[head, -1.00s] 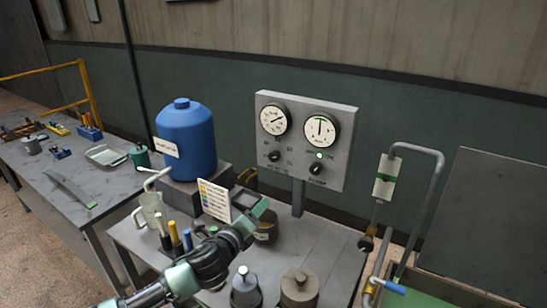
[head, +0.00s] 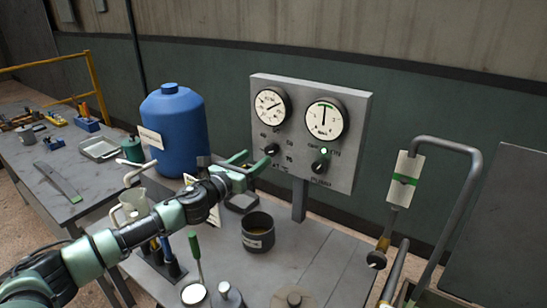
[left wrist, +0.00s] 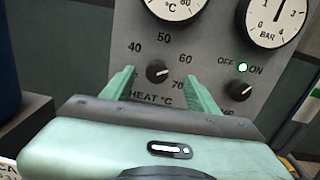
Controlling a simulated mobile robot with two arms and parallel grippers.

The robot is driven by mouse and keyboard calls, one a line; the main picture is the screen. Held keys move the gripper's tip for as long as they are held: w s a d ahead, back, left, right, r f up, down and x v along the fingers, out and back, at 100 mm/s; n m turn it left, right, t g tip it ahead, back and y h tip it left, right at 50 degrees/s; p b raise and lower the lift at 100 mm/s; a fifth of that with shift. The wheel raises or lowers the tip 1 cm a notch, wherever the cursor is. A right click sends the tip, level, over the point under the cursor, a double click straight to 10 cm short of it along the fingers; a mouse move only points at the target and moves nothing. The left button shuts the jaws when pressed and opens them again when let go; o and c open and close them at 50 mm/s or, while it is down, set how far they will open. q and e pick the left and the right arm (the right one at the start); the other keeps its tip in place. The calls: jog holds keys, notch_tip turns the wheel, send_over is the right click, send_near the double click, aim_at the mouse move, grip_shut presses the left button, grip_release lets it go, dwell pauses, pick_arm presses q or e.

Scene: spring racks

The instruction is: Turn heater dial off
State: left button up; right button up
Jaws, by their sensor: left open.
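The heater dial, a small black knob labelled HEAT °C, sits low on the left of the grey control panel (head: 361,135). It shows in the head view (head: 271,149) and in the left wrist view (left wrist: 157,71). Numbers 40 to 70 surround it, and its pale mark points rightward, roughly between 60 and 70. My left gripper (head: 257,158) is open and empty in front of the dial. In the left wrist view the dial appears between the spread green fingers (left wrist: 158,76); contact cannot be told. My right gripper is not in view.
A second knob (head: 320,167), with a lit green lamp (head: 324,151) above, sits right of the dial. Two gauges are above. A blue tank (head: 180,130) stands left of the panel. A dark pot (head: 258,232) and tools stand on the bench below. A bent pipe (head: 466,205) rises at right.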

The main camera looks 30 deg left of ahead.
aim_at(269, 152)
pick_arm(q)
jog(key=w, duration=0.2)
jog(key=w+f, duration=0.1)
jog(key=w, duration=0.1)
jog(key=shift+w+d+f+p, duration=0.15)
jog(key=shift+w+d+p, duration=0.05)
jog(key=shift+w+p, duration=0.1)
jog(key=shift+w+d+f+p, duration=0.15)
jog(key=shift+w+p, duration=0.1)
jog(key=shift+w, duration=0.9)
jog(key=shift+w+d+f+p, duration=0.1)
jog(key=shift+w+p, duration=0.1)
jog(key=shift+w, duration=0.95)
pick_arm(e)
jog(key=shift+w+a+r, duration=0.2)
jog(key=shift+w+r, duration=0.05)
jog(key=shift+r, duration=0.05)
pick_arm(q)
jog(key=shift+r, duration=0.1)
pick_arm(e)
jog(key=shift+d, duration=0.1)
pick_arm(q)
grip_shut()
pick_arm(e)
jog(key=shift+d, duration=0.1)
